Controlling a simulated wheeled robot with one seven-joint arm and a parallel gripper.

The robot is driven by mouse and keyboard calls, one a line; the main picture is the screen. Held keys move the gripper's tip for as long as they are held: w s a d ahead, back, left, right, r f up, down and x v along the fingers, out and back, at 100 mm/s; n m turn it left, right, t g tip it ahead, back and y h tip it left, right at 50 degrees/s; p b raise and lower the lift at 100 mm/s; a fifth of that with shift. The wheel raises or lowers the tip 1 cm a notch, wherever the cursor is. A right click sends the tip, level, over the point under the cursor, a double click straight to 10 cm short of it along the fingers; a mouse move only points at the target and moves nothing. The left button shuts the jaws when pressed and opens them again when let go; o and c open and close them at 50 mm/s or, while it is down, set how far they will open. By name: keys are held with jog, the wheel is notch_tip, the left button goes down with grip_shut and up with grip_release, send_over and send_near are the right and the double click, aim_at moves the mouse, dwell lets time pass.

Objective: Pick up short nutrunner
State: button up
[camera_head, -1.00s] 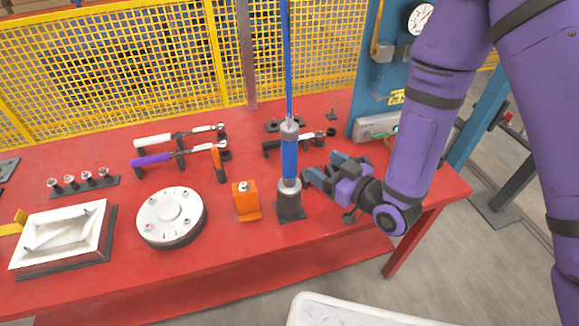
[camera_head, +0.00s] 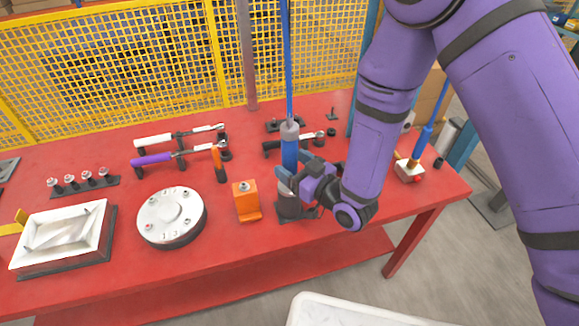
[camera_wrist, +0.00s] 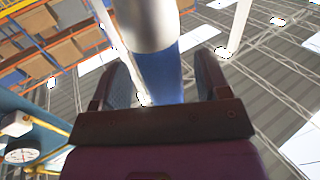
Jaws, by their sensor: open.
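The short nutrunner, which I take to be the upright tool with a blue body and grey top (camera_head: 290,150), stands in a dark stand (camera_head: 290,211) on the red bench, with a blue hose rising from its top. My gripper (camera_head: 287,180) is at its lower body, reaching in from the right, and hides part of it. In the wrist view the blue body (camera_wrist: 165,78) rises between the two open fingers of my gripper (camera_wrist: 163,88). I cannot tell whether either finger touches it.
An orange block (camera_head: 246,201) stands close on the left, with a round white-topped flange (camera_head: 171,217) beyond it. Wrench-like tools (camera_head: 180,155) lie on holders behind. A yellow mesh fence (camera_head: 120,80) closes the back.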

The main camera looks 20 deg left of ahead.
jog(key=shift+x, duration=1.5)
jog(key=shift+s, duration=0.1)
grip_shut()
jog(key=shift+r, duration=0.1)
